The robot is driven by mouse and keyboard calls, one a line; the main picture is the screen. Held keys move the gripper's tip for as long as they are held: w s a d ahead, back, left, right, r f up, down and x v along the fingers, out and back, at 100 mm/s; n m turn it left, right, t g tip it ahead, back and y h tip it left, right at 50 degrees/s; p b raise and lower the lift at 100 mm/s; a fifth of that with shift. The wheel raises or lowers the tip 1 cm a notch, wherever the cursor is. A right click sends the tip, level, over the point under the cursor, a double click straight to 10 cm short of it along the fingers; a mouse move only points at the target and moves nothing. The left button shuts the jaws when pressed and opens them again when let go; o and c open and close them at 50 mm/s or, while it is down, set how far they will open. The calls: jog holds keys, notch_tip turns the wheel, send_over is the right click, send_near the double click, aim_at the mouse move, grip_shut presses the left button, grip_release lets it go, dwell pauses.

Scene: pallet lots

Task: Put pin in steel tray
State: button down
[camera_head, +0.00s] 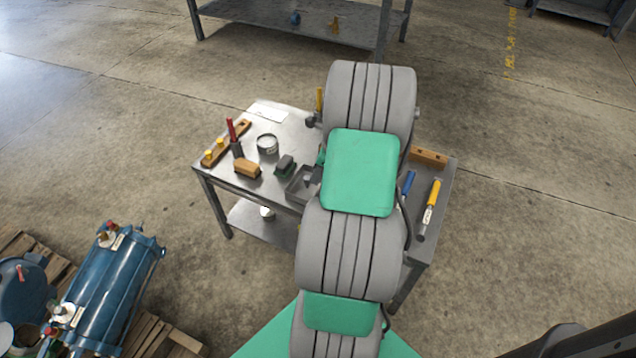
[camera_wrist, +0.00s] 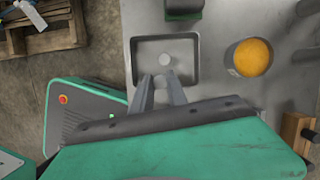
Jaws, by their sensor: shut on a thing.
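The steel tray (camera_wrist: 140,57) is a shallow grey rectangular tray on the metal bench, near the top middle of the wrist view. In the head view the tray (camera_head: 294,190) shows at the left of my arm, partly covered by it. My gripper (camera_wrist: 159,80) points over the tray's near edge, its two fingers close together and shut on the pin. A small pale grey round end, which I take for the pin (camera_wrist: 165,60), shows just beyond the fingertips, against the tray floor. I cannot tell whether it touches the floor.
A green-and-black brush (camera_head: 285,165), a wooden brush (camera_head: 247,168), a can (camera_head: 267,143) and a wooden rack (camera_head: 226,145) stand left on the bench. An orange round thing (camera_wrist: 252,57) stands right of the tray. A yellow-handled tool (camera_head: 430,208) lies at the right.

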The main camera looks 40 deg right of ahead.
jog(key=f, duration=0.1)
jog(key=f+b, duration=0.1)
jog(key=f, duration=0.1)
jog(key=shift+w+d+f, duration=0.15)
jog(key=shift+d+f, duration=0.15)
jog(key=shift+f, duration=0.1)
jog(key=shift+r, duration=0.1)
jog(key=c, duration=1.3)
grip_release()
